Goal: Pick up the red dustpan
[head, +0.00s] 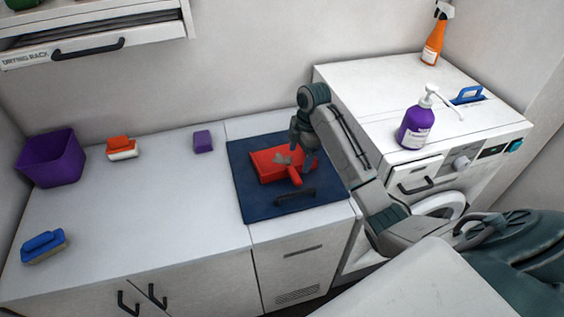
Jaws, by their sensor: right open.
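The red dustpan (266,165) lies on a dark blue mat or panel (247,200) on the white counter. A grey patch shows in its pan, and its short handle points toward the front right. My right gripper (298,158) is open, just above the right side of the dustpan. Its wrist covers part of the pan's right edge. I cannot tell whether the fingers touch the dustpan. My left gripper is not in view.
A dark handle (295,197) sits at the panel's front. A purple bin (50,158), orange brush (121,147), purple block (203,141) and blue brush (43,246) stand left. The washer (360,85), right, is higher and carries a purple pump bottle (415,127) and orange spray bottle (435,40).

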